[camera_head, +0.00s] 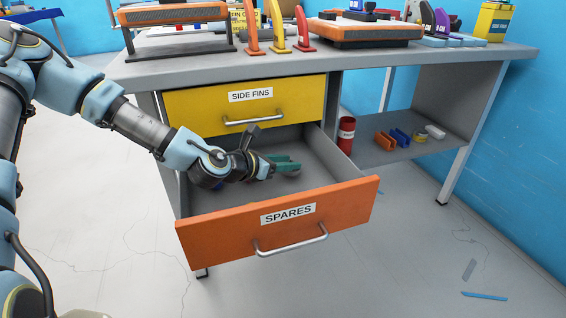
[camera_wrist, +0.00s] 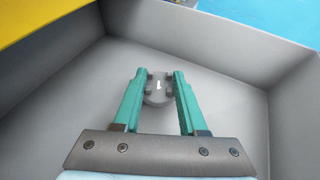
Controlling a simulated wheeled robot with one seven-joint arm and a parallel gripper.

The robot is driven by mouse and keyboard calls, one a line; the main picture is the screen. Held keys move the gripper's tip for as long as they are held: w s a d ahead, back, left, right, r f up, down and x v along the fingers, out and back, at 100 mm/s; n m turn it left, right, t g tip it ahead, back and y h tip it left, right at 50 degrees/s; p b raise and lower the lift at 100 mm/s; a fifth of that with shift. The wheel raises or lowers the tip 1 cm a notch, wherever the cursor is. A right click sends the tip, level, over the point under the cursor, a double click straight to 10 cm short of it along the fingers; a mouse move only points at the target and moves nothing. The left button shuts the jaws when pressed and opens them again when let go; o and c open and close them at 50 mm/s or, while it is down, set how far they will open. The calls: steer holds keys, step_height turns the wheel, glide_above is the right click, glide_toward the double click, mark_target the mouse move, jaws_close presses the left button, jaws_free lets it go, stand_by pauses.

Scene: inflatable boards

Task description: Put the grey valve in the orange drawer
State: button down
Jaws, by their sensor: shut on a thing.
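The orange drawer (camera_head: 230,232), labelled SPARES, is pulled open below the worktop. My gripper (camera_head: 291,165) is inside the drawer's opening, below the top of its walls in the head view. In the wrist view my gripper (camera_wrist: 159,88) has its two green fingers shut on the grey valve (camera_wrist: 157,98), a small rounded grey piece with a white mark. The drawer's grey floor (camera_wrist: 225,105) and walls surround it in that view. I cannot tell whether the valve touches the floor. In the head view the valve is mostly hidden by the fingers.
A shut yellow drawer (camera_head: 290,100), labelled SIDE FINS, sits directly above. The grey worktop (camera_head: 350,63) carries fins, boards and a yellow container (camera_head: 492,22). A shelf (camera_head: 420,149) at right holds a red cylinder (camera_head: 346,136) and small coloured parts.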

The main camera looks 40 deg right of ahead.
steer(key=w, duration=0.1)
steer(key=w+d, duration=0.1)
steer(key=w, duration=0.1)
steer(key=shift+s+f+b, duration=0.25)
steer(key=shift+f+b, duration=0.1)
steer(key=shift+f, duration=0.2)
steer(key=shift+f, duration=0.1)
steer(key=shift+f, duration=0.1)
steer(key=shift+c, duration=2.3)
jaws_free()
